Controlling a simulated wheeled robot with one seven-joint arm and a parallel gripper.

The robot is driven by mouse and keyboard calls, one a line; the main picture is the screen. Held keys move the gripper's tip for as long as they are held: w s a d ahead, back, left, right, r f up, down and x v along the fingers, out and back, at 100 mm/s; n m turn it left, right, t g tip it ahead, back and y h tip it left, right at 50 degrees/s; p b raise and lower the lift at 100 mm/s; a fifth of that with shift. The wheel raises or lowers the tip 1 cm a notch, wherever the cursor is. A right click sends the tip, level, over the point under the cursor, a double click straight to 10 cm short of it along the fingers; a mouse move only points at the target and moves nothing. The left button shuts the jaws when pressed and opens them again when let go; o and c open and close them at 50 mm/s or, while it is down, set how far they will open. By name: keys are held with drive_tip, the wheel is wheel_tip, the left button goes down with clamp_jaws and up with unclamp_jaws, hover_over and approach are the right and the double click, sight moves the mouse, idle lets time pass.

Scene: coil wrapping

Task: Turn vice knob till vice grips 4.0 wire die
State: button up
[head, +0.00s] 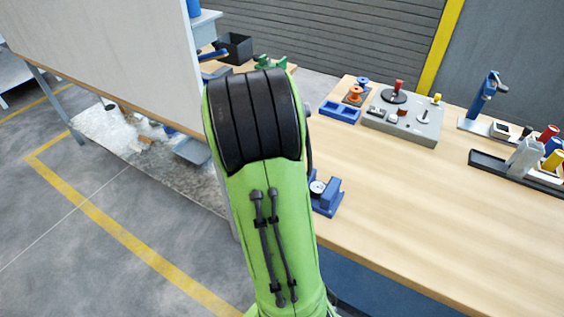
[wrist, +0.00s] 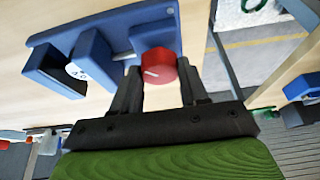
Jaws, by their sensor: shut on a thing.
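The blue vice (wrist: 105,50) sits on the wooden bench. Its red knob (wrist: 158,70) has a white mark on its face. My gripper (wrist: 159,80) has one finger on each side of the knob and is shut on it. A pale round die (wrist: 76,70) with small markings stands between the vice's two blue jaws; its size cannot be read, and whether both jaws touch it is unclear. In the head view, part of the vice (head: 330,203) and the die (head: 317,187) show beside my green arm. My arm hides the knob and gripper there.
On the bench (head: 430,210) stand a blue tray (head: 340,111), a grey plate with coloured knobs (head: 405,118), a blue upright tool (head: 484,95) and a dark rack (head: 500,167) with coloured pieces. The bench middle is clear. A white panel (head: 110,50) stands at left.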

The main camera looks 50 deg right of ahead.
drive_tip(key=shift+w+m+g, duration=0.1)
drive_tip(key=shift+m+g, duration=0.3)
drive_tip(key=shift+m, duration=0.6)
drive_tip(key=o, duration=0.8)
drive_tip(key=p+v, duration=0.4)
drive_tip(key=v, duration=1.1)
drive_tip(key=shift+w+a+r+p, duration=0.1)
drive_tip(key=shift+r+p, duration=0.2)
drive_tip(key=shift+r, duration=0.05)
